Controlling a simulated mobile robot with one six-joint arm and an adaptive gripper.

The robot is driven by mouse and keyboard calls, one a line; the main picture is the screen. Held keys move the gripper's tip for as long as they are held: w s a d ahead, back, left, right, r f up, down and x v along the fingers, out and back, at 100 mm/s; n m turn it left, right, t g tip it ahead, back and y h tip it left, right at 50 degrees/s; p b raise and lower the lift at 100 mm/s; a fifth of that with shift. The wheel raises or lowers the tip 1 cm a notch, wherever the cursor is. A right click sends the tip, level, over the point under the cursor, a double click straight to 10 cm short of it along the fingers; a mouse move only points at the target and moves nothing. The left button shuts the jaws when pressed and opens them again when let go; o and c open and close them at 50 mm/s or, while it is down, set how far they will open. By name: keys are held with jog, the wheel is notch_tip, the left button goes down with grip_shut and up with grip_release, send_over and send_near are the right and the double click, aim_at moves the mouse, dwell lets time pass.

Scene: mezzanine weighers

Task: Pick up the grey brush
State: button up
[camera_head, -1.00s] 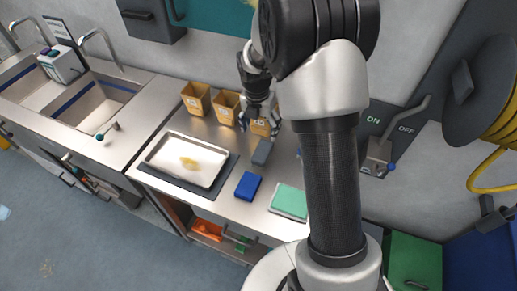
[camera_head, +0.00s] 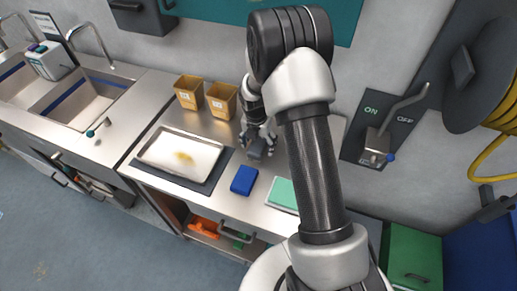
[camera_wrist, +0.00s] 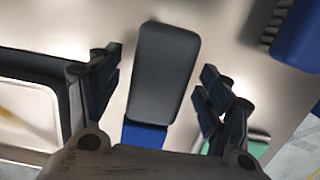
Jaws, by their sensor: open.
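The grey brush (camera_head: 257,151) lies on the steel counter, right of the white tray; only its smooth grey top shows. In the wrist view the brush (camera_wrist: 163,72) sits between my two fingers, with a gap on each side. My gripper (camera_wrist: 160,80) is open over it, its blue-tipped fingers apart and not visibly touching it. In the head view my gripper (camera_head: 257,141) is low over the counter and partly covers the brush.
A blue block (camera_head: 244,180) lies close in front of the brush. The tray (camera_head: 150,165) is to the left, a green pad (camera_head: 282,194) to the front right. A blue bristled brush (camera_wrist: 298,35) lies at the wrist view's upper right. Yellow bins (camera_head: 222,101) stand behind.

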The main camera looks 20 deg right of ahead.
aim_at(259, 143)
jog(key=shift+f, duration=0.3)
jog(key=shift+r, duration=0.1)
jog(key=c, duration=1.3)
notch_tip(259, 143, up, 20)
jog(key=p, duration=0.4)
